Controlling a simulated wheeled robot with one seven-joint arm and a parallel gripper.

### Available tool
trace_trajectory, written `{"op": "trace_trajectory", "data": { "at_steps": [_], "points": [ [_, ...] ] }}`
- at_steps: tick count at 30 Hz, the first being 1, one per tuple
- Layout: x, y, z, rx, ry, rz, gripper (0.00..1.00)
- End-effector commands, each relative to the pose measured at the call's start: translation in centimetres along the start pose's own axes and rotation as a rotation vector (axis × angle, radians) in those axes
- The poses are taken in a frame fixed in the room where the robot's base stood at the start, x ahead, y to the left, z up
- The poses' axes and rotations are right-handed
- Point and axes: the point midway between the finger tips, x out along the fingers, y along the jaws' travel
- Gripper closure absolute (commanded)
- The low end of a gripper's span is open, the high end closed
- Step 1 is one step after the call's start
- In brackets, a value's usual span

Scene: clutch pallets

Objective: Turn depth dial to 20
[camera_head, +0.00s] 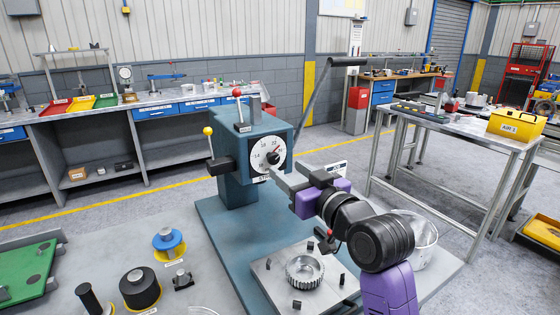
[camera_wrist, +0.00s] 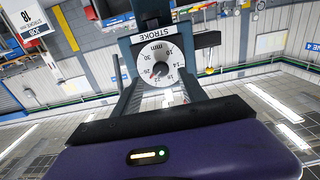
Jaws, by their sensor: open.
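The depth dial (camera_head: 268,153) is a round white face with numbers on the front of a blue-green press head. It also shows upside down in the wrist view (camera_wrist: 151,56), marked STROKE and mm. A red pointer sits near its dark centre, apparently by 22; the exact reading is too small to tell. My gripper (camera_head: 287,174) is in front of the dial, just below and right of it in the head view. Its jaws are open and hold nothing. Whether a fingertip touches the dial cannot be told.
The press (camera_head: 238,188) has a red-knobbed lever on top, a yellow-knobbed lever at left and a long grey handle (camera_head: 318,83) at right. A toothed ring (camera_head: 304,272) lies on the plate below my gripper. A metal bucket (camera_head: 424,238) stands right of my arm.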

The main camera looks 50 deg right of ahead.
Motion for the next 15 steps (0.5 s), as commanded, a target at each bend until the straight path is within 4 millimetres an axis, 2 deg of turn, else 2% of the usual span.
{"op": "trace_trajectory", "data": {
  "at_steps": [3,9,15],
  "points": [
    [2.0,0.0,-0.2,-0.001,0.000,0.000,0.50],
    [4.7,0.0,-0.2,0.001,0.002,0.000,0.50],
    [5.9,0.0,-0.1,0.000,0.003,0.001,0.50]
  ]
}}
